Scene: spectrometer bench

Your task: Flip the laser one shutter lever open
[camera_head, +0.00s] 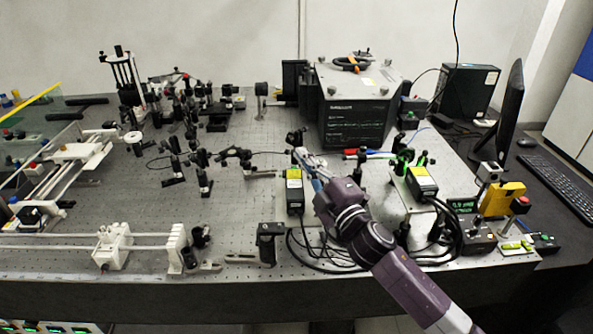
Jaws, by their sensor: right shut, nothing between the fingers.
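Two black laser boxes with yellow-and-white labels stand on the bench. One laser box (294,197) is left of my right wrist, and the other laser box (422,184) is on a raised plate to the right. I cannot tell which is laser one, and a shutter lever is too small to make out. My right gripper (301,157) is shut and empty, reaching past the right side of the left box towards small dark optics (296,138) behind it. I cannot tell whether it touches anything. My left gripper is not in view.
A large black instrument box (352,125) stands behind the gripper. Optic mounts (204,182) crowd the left middle of the perforated bench. Black cables (318,257) loop in front of the left laser. A monitor (512,110) and keyboard (555,185) are at right.

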